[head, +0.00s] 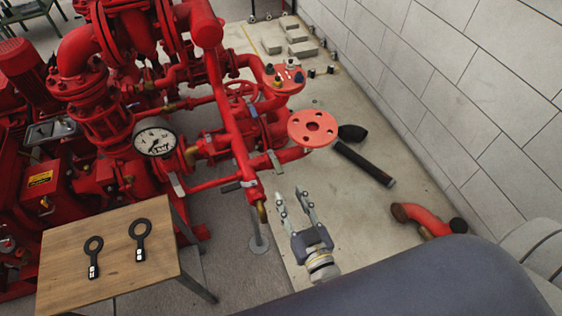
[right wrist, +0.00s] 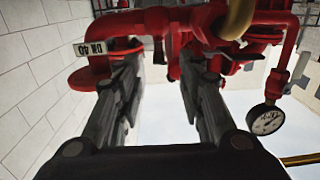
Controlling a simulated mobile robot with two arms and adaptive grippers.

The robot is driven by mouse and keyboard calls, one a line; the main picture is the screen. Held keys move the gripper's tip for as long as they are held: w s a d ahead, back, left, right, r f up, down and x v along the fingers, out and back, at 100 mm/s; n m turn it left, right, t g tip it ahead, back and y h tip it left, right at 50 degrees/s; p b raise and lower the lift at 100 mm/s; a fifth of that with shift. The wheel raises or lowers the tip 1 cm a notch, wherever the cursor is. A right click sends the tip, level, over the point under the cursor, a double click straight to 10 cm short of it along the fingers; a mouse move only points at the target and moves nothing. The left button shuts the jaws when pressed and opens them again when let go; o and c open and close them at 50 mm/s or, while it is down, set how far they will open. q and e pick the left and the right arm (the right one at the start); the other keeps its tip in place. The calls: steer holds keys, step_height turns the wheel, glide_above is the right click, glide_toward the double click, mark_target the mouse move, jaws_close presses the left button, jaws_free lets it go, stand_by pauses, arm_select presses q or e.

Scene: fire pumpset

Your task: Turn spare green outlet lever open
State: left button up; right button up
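The red pumpset carries a red pipe ending in a brass outlet (head: 262,212), just left of my right gripper in the head view. The brass outlet also shows at the top of the right wrist view (right wrist: 238,18). A small grey-green lever (head: 274,162) sits on the pipework above it; I cannot tell for sure whether it is the spare green outlet lever. A dark handle (head: 238,186) lies across the lower pipe. My right gripper (head: 289,194) is open and empty, its fingers pointing toward the pipework, apart from it. My left gripper is not in view.
A red flange (head: 313,128) stands out to the right. A pressure gauge (head: 155,138) sits left. A wooden table (head: 110,262) with two black wrenches is at lower left. A black pipe (head: 365,165) and red elbow (head: 420,214) lie near the block wall.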

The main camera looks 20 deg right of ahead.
mark_target(281, 173)
steer(key=w, duration=0.3)
steer(key=w+p, duration=0.1)
steer(key=w, duration=0.3)
steer(key=w+r, duration=0.1)
steer(key=w, duration=0.3)
steer(key=shift+a+p, duration=0.1)
steer(key=shift+p, duration=0.25)
jaws_close()
